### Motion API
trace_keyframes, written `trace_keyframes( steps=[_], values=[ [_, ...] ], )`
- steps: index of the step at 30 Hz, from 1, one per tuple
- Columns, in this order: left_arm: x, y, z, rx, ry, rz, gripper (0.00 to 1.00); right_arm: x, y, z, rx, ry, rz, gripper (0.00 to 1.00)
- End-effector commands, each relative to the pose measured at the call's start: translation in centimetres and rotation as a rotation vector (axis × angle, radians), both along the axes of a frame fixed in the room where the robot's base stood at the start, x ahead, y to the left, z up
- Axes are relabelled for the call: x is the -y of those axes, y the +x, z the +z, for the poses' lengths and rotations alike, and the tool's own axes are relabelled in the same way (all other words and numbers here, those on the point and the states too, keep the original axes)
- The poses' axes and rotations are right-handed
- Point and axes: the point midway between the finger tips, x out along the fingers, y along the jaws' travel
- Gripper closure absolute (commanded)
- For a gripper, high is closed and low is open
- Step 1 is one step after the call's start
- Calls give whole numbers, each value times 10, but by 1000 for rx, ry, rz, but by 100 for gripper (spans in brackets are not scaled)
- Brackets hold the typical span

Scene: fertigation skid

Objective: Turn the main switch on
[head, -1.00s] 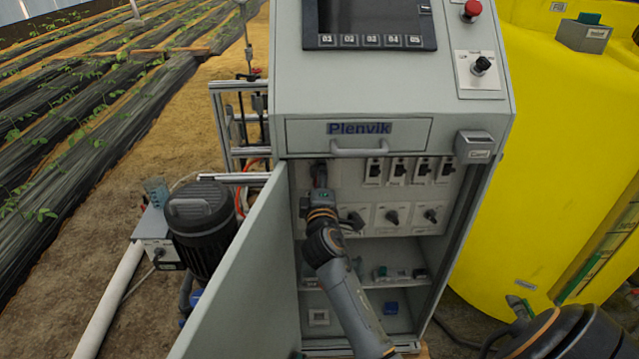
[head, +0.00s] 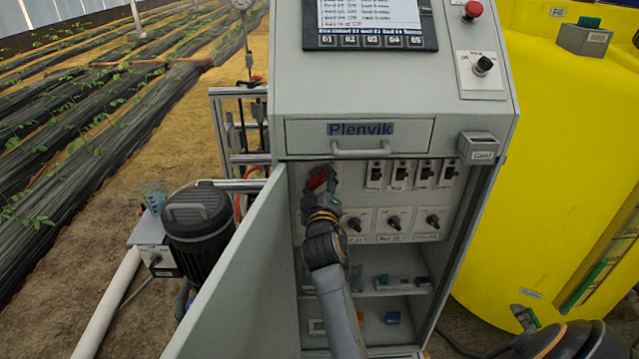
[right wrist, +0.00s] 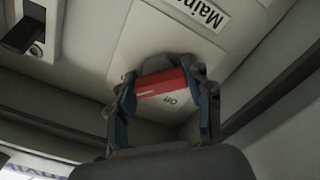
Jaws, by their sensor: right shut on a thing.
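The main switch has a red handle (head: 318,180) at the upper left inside the open cabinet, and it also shows in the right wrist view (right wrist: 160,86). A label beginning "Main" (right wrist: 203,13) is beside its plate, upside down in that view. A small marking sits beside the handle. My right gripper (head: 321,184) is shut on the red handle, with one finger on each side of it in the right wrist view (right wrist: 163,80). It partly hides the switch in the head view. My left gripper is not in view.
The cabinet door (head: 235,275) stands open on the left. Several black breakers (head: 398,174) and rotary knobs (head: 393,222) are right of the gripper. The screen (head: 368,18) above is lit with text. A yellow tank (head: 555,150) stands close on the right.

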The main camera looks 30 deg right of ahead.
Motion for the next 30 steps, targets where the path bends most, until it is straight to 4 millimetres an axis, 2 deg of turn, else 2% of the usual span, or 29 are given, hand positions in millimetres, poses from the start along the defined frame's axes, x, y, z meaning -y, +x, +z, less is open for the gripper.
trace_keyframes(
  steps=[15, 16, 18, 19, 30],
  values=[
    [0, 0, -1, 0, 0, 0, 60, -1, 0, -2, 7, 18, 1, 81],
    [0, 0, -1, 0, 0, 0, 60, 0, 0, -2, 6, 18, 0, 43],
    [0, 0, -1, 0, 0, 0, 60, 0, 0, -1, 6, 17, 1, 29],
    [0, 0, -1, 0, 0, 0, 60, 0, 0, -1, 7, 17, 0, 26],
    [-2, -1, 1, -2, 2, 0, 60, 0, 0, 0, -9, -13, 1, 26]
  ],
)
